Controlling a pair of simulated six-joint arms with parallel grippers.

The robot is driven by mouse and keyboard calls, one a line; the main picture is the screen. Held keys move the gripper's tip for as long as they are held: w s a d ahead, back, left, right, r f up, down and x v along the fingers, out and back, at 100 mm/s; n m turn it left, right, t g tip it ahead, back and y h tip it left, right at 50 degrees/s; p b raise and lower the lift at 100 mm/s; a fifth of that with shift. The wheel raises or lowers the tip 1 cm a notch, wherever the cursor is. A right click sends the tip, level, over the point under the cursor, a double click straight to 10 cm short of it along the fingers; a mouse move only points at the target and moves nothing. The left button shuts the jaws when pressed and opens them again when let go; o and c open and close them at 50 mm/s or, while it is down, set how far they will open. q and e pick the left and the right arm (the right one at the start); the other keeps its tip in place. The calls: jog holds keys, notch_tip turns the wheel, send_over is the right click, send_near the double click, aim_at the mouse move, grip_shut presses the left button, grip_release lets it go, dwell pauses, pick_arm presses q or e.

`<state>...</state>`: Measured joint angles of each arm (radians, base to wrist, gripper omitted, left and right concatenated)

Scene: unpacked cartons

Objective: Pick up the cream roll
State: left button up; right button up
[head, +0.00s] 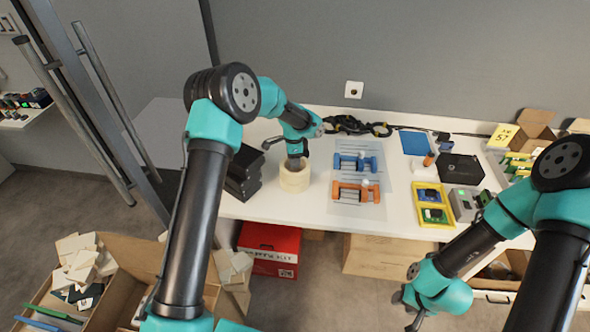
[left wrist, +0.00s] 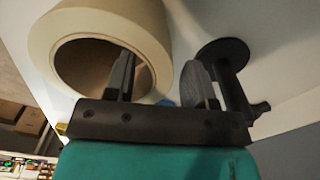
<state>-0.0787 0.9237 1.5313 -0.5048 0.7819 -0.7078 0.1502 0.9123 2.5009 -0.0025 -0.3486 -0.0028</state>
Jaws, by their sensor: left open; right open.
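The cream roll (head: 294,179) stands upright on the white table, towards the left, near the front edge. My left gripper (head: 296,163) is right above it, pointing down, and hides part of its top. In the left wrist view the roll (left wrist: 98,22) shows its wide round opening. My left gripper (left wrist: 165,82) is open there. One finger overlaps the opening and the other is outside, with the roll's wall between them; I cannot tell how deep they reach. My right gripper (head: 412,312) is low at the right, in front of the table, away from the roll.
Black boxes (head: 243,172) are stacked left of the roll. A clear mat (head: 350,205) with blue and orange tools lies to its right. A yellow tray (head: 432,206) and a dark box (head: 461,167) are further right. A red box (head: 268,248) is below the table.

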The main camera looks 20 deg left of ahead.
pick_arm(q)
jog(key=shift+c, duration=0.3)
grip_shut()
jog(key=shift+r, duration=0.15)
jog(key=shift+r, duration=0.6)
notch_tip(320, 180, up, 2)
jog(key=s+d, duration=0.2)
jog(key=s, duration=0.5)
jog(key=s+d+r, duration=0.1)
jog(key=s+d, duration=0.1)
jog(key=s, duration=0.6)
jog(key=shift+d+r, duration=0.25)
jog(key=shift+d, duration=0.1)
